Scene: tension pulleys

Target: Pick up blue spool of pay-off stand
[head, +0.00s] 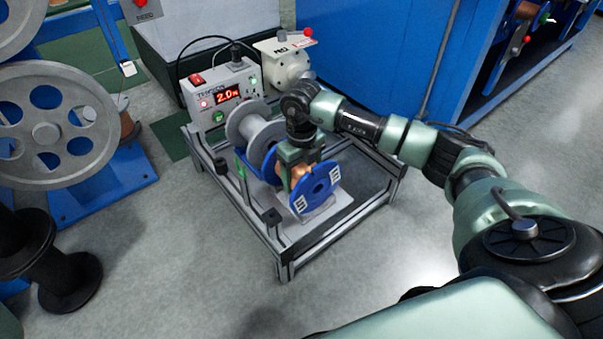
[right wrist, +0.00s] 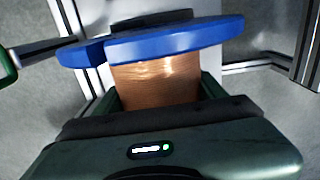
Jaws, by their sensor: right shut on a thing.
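The blue spool (head: 318,186) wound with copper wire sits on the low metal-framed pay-off stand (head: 262,228) in the head view. My right gripper (head: 299,166) reaches down over it from the right and is shut on its copper winding, between the flanges. In the right wrist view the spool's blue flange (right wrist: 170,42) and copper winding (right wrist: 155,82) show close in front of the gripper; its jaws are at both sides of the winding. The gripper hides part of the spool. I cannot tell whether the spool is clear of its support. My left gripper is not in view.
A grey spool (head: 250,124) stands behind the blue one, beside a control box (head: 224,97) reading 2.0. A large grey pulley wheel (head: 55,125) is at the left, and a black spool (head: 50,262) below it. Open floor lies in front.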

